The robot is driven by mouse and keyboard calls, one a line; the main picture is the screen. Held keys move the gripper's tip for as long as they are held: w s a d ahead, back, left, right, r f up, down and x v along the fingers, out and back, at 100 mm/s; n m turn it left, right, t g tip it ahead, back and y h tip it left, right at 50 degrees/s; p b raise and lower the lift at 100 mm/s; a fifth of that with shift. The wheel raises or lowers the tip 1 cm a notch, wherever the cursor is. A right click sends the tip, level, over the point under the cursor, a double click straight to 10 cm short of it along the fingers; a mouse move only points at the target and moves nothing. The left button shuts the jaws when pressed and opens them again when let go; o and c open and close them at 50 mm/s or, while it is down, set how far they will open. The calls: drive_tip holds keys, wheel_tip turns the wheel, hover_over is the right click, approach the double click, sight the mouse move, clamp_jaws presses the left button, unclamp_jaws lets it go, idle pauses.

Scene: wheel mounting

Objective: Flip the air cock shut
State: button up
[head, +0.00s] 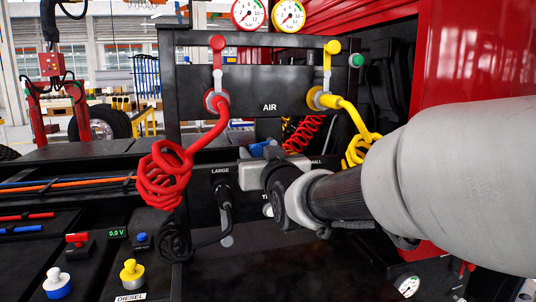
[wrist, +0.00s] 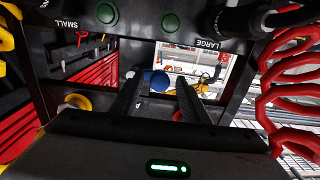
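A black panel (head: 268,82) marked AIR carries two upright levers. The left lever has a red knob (head: 217,44) above a red hose fitting, and the right one has a yellow knob (head: 331,47) above a yellow hose fitting. A blue rounded part (head: 260,148) shows below the panel by my gripper. In the wrist view, a blue part (wrist: 158,80) appears between the fingertips; I cannot tell its depth or whether it is the cock's handle. My gripper (wrist: 156,82) is open, its two dark fingers apart. In the head view, its fingertips are not clear.
A red coiled hose (head: 165,175) hangs left of my gripper, and a yellow coiled hose (head: 362,148) hangs close to my arm. A black cable (head: 226,195) plugs in under LARGE. Two gauges (head: 289,14) stand above the panel. A bench with knobs (head: 131,273) lies at lower left.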

drive_tip(key=c, duration=0.9)
drive_tip(key=shift+f+m+b, duration=0.1)
drive_tip(key=shift+m+b, duration=0.2)
drive_tip(key=shift+b, duration=0.6)
drive_tip(key=shift+m+b, duration=0.3)
drive_tip(key=shift+b, duration=0.2)
drive_tip(key=shift+r+m, duration=0.4)
drive_tip(key=shift+r, duration=0.1)
drive_tip(key=o, duration=1)
drive_tip(key=shift+s, duration=0.1)
drive_tip(key=b+v, duration=0.1)
drive_tip(key=v, duration=1.6)
drive_tip(key=shift+s+r+b, duration=0.1)
drive_tip(key=shift+s+b, duration=0.05)
drive_tip(key=shift+b, duration=0.25)
